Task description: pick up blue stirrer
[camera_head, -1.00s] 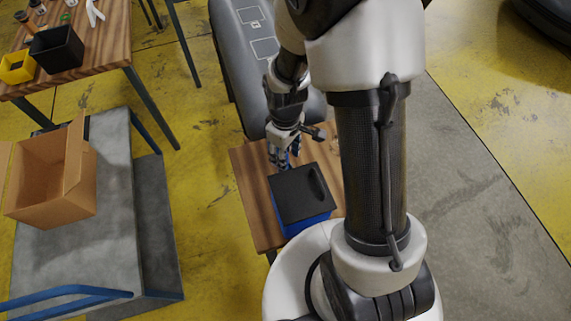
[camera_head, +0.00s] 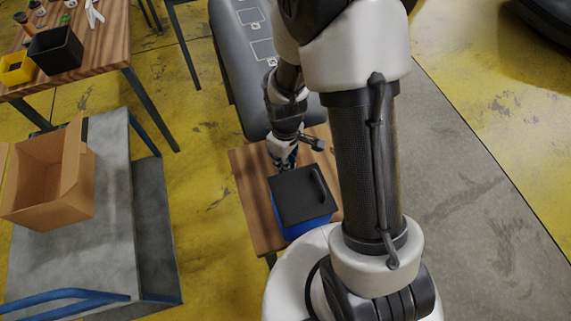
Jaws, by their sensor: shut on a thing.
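My gripper (camera_head: 286,163) is over the small wooden table, just behind the black-lidded blue box. It is shut on a small, thin blue thing (camera_head: 291,158), which appears to be the blue stirrer. Only a bit of blue shows between and beside the fingers; the rest is hidden by the gripper. I cannot tell whether it touches the tabletop.
The blue box with a black lid (camera_head: 298,194) stands on the wooden table (camera_head: 252,197), close in front of my gripper. A grey inflatable boat tube (camera_head: 232,75) lies behind. An open cardboard box (camera_head: 45,190) sits on a grey platform at left.

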